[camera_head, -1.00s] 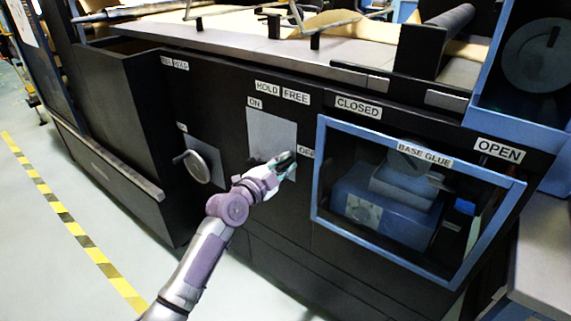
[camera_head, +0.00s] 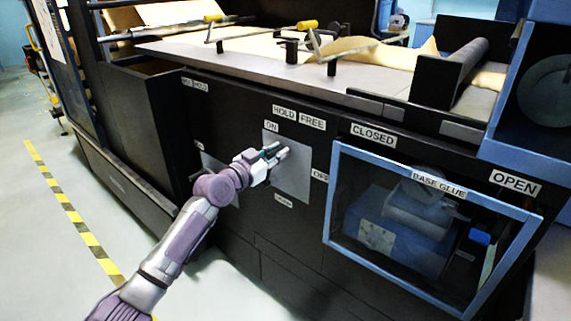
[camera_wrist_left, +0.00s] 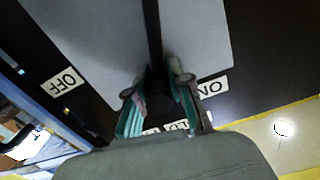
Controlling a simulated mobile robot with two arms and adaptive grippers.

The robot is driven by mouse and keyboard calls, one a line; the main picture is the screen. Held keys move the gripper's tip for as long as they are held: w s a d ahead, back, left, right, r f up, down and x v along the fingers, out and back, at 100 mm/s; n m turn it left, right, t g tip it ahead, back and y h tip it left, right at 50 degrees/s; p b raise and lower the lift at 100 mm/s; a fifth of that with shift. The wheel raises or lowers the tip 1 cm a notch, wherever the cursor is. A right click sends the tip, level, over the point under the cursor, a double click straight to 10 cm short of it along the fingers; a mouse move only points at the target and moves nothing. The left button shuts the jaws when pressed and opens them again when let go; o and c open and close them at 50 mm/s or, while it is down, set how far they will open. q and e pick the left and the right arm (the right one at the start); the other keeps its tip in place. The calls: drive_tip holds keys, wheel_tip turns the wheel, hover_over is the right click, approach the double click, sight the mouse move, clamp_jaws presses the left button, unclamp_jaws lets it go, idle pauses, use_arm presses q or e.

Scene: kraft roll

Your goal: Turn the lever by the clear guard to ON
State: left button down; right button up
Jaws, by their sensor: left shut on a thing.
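The lever is a dark bar (camera_wrist_left: 152,35) in front of a grey plate (camera_head: 296,180). In the left wrist view its end lies between my fingers, with the ON label (camera_wrist_left: 212,87) on one side and the OFF label (camera_wrist_left: 62,82) on the other. In the head view the lever is mostly hidden by my gripper. My left gripper (camera_head: 275,152) is shut on the lever in front of the plate's upper part, below the ON label (camera_head: 271,126) and left of the OFF label (camera_head: 320,175). The clear guard (camera_head: 340,200), blue-framed, is to the right. My right gripper is not in view.
HOLD (camera_head: 285,111) and FREE (camera_head: 312,121) labels sit above the plate. Another grey plate (camera_head: 228,192) at the left is partly covered by my arm. CLOSED (camera_head: 373,135) and OPEN (camera_head: 515,182) labels flank the guard's top. Clear floor lies at the left, with a striped line (camera_head: 68,210).

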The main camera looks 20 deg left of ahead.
sight(271, 140)
use_arm(q)
drive_tip(key=shift+w+a+r+n+b, duration=0.15)
drive_tip(key=shift+a+n+b, duration=0.1)
drive_tip(key=shift+a+n, duration=0.2)
drive_tip(key=shift+w+a+r+n+b, duration=0.1)
drive_tip(key=shift+w+a+n+b, duration=0.1)
drive_tip(key=shift+a+n, duration=0.25)
drive_tip(key=shift+w+a+n, duration=0.1)
drive_tip(key=shift+a+n, duration=0.2)
drive_tip(key=shift+a, duration=0.1)
drive_tip(key=shift+w+a+r+n+b, duration=0.1)
drive_tip(key=shift+w+a+n+b, duration=0.05)
drive_tip(key=shift+a+n+b, duration=0.25)
drive_tip(key=shift+w+a+r+n+b, duration=0.15)
drive_tip(key=shift+a+n+b, duration=0.15)
drive_tip(key=shift+a+n, duration=0.2)
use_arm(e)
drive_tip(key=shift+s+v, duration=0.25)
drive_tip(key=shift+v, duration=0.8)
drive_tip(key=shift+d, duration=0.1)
use_arm(q)
drive_tip(key=c, duration=1.1)
unclamp_jaws()
drive_tip(key=shift+a+f, duration=0.1)
drive_tip(key=shift+o, duration=0.2)
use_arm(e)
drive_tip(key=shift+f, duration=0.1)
